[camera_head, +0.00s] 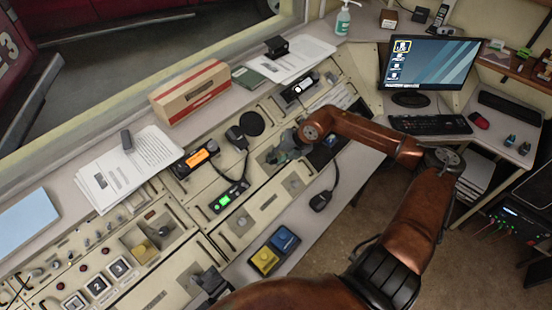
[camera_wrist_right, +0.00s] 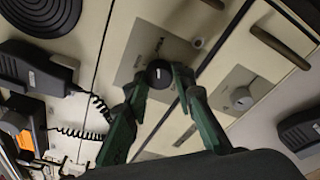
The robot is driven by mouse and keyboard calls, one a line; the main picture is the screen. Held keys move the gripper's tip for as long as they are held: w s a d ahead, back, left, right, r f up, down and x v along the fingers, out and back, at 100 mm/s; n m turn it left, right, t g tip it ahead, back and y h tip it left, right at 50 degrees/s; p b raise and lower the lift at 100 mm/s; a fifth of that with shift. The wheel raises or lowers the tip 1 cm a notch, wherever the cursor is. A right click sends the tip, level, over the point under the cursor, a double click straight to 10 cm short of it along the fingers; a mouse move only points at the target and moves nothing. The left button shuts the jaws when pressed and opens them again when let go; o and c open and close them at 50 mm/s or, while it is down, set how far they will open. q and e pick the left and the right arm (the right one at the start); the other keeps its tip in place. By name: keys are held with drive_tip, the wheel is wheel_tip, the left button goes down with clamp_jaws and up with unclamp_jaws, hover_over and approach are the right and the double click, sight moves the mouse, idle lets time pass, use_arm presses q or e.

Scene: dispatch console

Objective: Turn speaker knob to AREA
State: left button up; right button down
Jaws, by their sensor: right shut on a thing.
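The speaker knob (camera_wrist_right: 159,74) is a round black knob with a short white mark on its face, on a grey square plate (camera_wrist_right: 133,55) in the right wrist view. My right gripper (camera_wrist_right: 161,78) is shut on it, with one green finger on each side. In the head view my right gripper (camera_head: 284,153) is down at the console, and the knob is hard to make out there. The lettering on the plate is too small to read. I cannot make out my left gripper.
A silver knob (camera_wrist_right: 241,98) sits on a neighbouring plate. A black handset with a coiled cord (camera_wrist_right: 38,68) lies close by. In the head view, a radio with an orange display (camera_head: 196,159) and one with a green display (camera_head: 229,197) are to the left.

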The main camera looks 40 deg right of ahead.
drive_tip(key=c, duration=1.6)
unclamp_jaws()
drive_tip(key=v, duration=1.2)
drive_tip(key=shift+s, duration=0.1)
